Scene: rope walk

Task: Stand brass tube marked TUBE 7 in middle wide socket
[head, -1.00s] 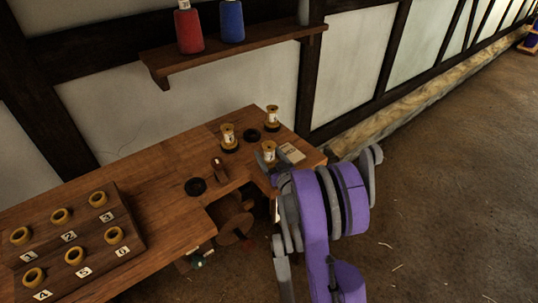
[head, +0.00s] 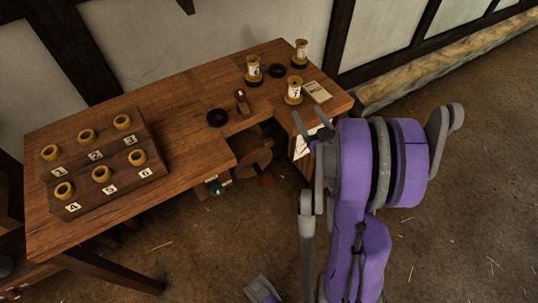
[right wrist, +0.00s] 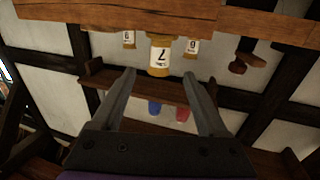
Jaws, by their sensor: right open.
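The brass tube marked 7 (head: 294,90) stands upright near the right end of the bench, and shows in the right wrist view (right wrist: 160,55) with its label facing the camera. My right gripper (head: 311,126) is open and empty, just in front of the bench and near the tube. In the right wrist view its fingers (right wrist: 160,76) point at the tube, which lies beyond their tips.
Two other labelled tubes stand behind, one at left (head: 253,68) and one at right (head: 301,50). Empty black rings (head: 217,117) (head: 277,71), a small brown object (head: 241,98) and a card (head: 317,91) lie nearby. The bench (head: 180,108) is clear between board and rings.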

